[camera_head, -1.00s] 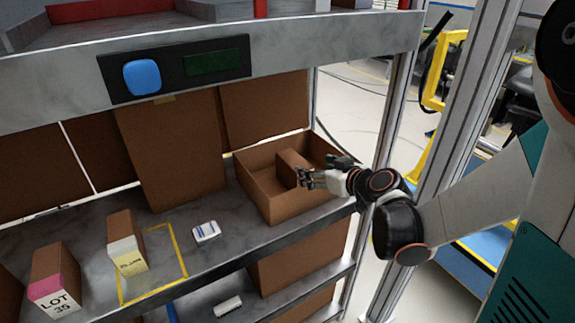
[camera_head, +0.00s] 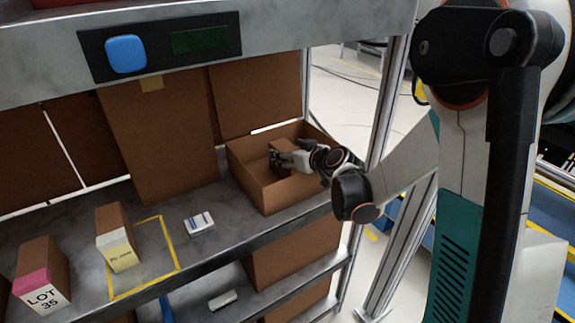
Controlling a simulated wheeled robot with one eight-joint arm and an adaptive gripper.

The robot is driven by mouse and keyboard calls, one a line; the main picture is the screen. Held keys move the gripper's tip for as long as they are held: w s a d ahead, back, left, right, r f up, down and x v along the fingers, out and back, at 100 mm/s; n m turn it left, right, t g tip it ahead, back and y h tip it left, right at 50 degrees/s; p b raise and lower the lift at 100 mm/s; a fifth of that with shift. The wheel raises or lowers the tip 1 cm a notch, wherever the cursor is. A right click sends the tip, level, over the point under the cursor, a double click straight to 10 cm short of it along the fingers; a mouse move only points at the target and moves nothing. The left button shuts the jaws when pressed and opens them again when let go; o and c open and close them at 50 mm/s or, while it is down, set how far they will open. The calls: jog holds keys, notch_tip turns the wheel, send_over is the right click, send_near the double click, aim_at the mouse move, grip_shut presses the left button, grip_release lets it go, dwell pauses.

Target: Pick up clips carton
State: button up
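A small brown carton (camera_head: 282,146) is inside an open brown box (camera_head: 249,170) at the right of the shelf; it may be the clips carton, but I see no readable label on it. My gripper (camera_head: 277,159) reaches into the box from the right, with its fingers at the near side of this carton and partly covering it. I cannot tell whether they grasp it. A carton with a yellow label (camera_head: 117,238) stands upright on the shelf at the left, its print too small to read.
A carton marked LOT 35 (camera_head: 42,274) stands at the far left. A small white-and-blue pack (camera_head: 199,225) lies right of a yellow taped outline (camera_head: 176,249). A metal upper shelf edge (camera_head: 275,35) overhangs, and a post stands right of the box.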

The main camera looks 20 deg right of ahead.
jog(key=shift+x, duration=1)
jog(key=c, duration=1.4)
jog(key=shift+r, duration=0.1)
jog(key=shift+c, duration=0.2)
